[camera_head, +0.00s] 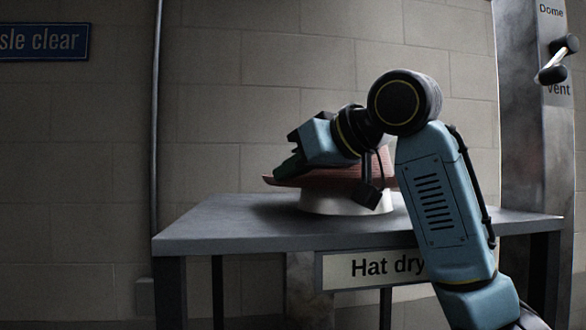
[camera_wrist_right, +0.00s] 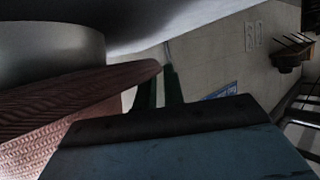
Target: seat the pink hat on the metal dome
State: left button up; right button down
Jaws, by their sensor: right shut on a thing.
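The pink hat (camera_head: 312,179) rests over a pale round stand (camera_head: 330,204) on the table, brim spread out. My right arm hides much of its crown. My right gripper (camera_head: 284,172) is at the left edge of the brim and is shut on it. In the right wrist view the woven brim (camera_wrist_right: 85,95) reaches to the dark green fingertips (camera_wrist_right: 160,75), beside the stand (camera_wrist_right: 45,52). No metal dome shows in either view. My left gripper is not in view.
The grey table (camera_head: 225,220) carries a sign reading "Hat dry…" (camera_head: 372,268), partly hidden by my arm. At the right stands a metal column (camera_head: 530,150) with "Dome" and "Vent" labels and a lever (camera_head: 557,62). The table's left part is clear.

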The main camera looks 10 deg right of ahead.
jog(key=shift+f+b, duration=0.35)
jog(key=shift+f, duration=0.2)
jog(key=c, duration=1.4)
grip_release()
jog(key=b+v, duration=0.3)
jog(key=v, duration=1)
jog(key=shift+d, duration=0.2)
jog(key=shift+s, duration=0.1)
